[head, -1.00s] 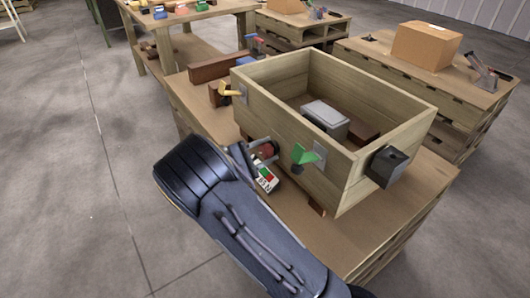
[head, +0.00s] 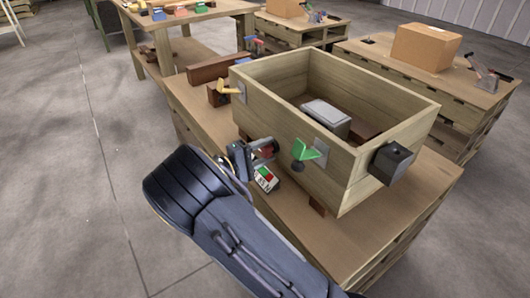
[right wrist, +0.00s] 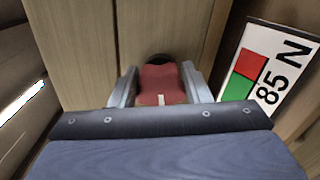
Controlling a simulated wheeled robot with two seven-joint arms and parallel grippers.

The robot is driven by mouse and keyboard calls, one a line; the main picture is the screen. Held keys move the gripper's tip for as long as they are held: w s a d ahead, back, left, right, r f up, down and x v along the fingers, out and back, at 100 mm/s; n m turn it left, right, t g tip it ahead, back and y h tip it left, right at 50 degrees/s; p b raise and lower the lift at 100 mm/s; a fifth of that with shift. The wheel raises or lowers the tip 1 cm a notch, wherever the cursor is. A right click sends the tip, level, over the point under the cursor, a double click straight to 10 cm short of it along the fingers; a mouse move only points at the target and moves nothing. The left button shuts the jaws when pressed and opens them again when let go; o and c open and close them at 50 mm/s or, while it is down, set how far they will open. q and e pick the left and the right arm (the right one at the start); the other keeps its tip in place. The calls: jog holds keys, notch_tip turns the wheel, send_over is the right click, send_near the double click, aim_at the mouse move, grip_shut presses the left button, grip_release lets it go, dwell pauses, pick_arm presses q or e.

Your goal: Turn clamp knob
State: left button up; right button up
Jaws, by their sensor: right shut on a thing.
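The red clamp knob (right wrist: 160,84) sits at the wooden front wall of the open box. In the right wrist view it lies between the two grey fingers of my right gripper (right wrist: 158,90), which is shut on it. In the head view my right gripper (head: 262,151) reaches the front wall from the lower left, and the red knob (head: 267,152) is mostly hidden by the fingers. A green clamp part (head: 309,148) with a dark end stands on the same wall to the right. My left gripper is not in view.
The wooden box (head: 350,170) stands on a pallet table (head: 400,222) and holds a grey block (head: 325,112). A label with "85 N" (head: 265,178) is just below my gripper. A yellow handle (head: 230,90) and a dark block (head: 390,160) stick out from the box.

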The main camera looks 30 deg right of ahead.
dwell(0.3)
jog(key=o, duration=1)
jog(key=a+p, duration=0.2)
jog(key=a, duration=0.6)
jog(key=shift+s, duration=0.35)
